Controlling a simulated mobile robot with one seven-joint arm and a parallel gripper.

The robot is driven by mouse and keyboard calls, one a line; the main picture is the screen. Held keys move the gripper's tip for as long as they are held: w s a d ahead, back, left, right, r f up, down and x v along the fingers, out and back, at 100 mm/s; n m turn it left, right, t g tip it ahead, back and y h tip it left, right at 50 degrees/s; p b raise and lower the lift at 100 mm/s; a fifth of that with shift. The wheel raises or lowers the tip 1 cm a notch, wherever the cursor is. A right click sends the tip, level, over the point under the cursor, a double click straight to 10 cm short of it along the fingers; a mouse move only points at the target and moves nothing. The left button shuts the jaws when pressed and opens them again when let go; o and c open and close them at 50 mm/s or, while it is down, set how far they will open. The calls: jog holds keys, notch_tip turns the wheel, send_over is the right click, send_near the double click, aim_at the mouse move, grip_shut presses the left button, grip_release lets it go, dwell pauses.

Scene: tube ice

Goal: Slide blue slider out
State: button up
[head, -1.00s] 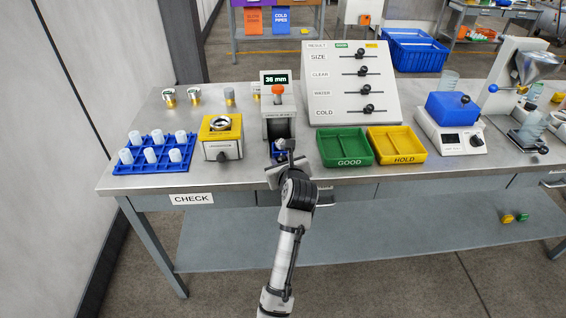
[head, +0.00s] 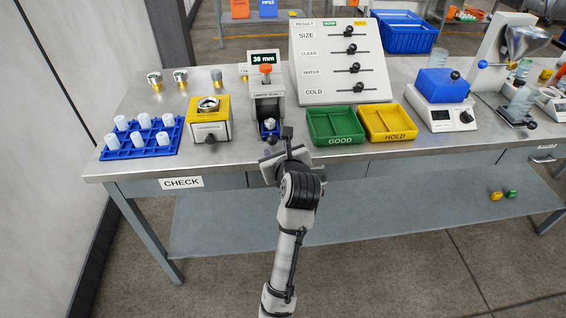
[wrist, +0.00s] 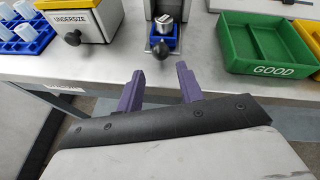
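The blue slider (head: 269,135) sits at the foot of the grey gauge (head: 267,100) with the orange-topped lever and the 36 mm display. In the wrist view, the blue slider (wrist: 172,43) carries a small silver-and-white piece and has a black knob (wrist: 161,49) at its front. My gripper (head: 282,152) is just in front of the table's edge, near the slider. In the wrist view, its purple fingertips (wrist: 159,78) are spread apart with nothing between them. The knob lies beyond the fingertips, apart from them.
A yellow-topped box (head: 210,120) and a blue rack (head: 140,140) of white tubes stand to the left. The green GOOD tray (head: 335,140) and yellow HOLD tray (head: 388,136) stand to the right. The table's front strip is bare.

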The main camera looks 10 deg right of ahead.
jog(key=v, duration=0.6)
jog(key=shift+b, duration=0.4)
jog(key=shift+s, duration=0.15)
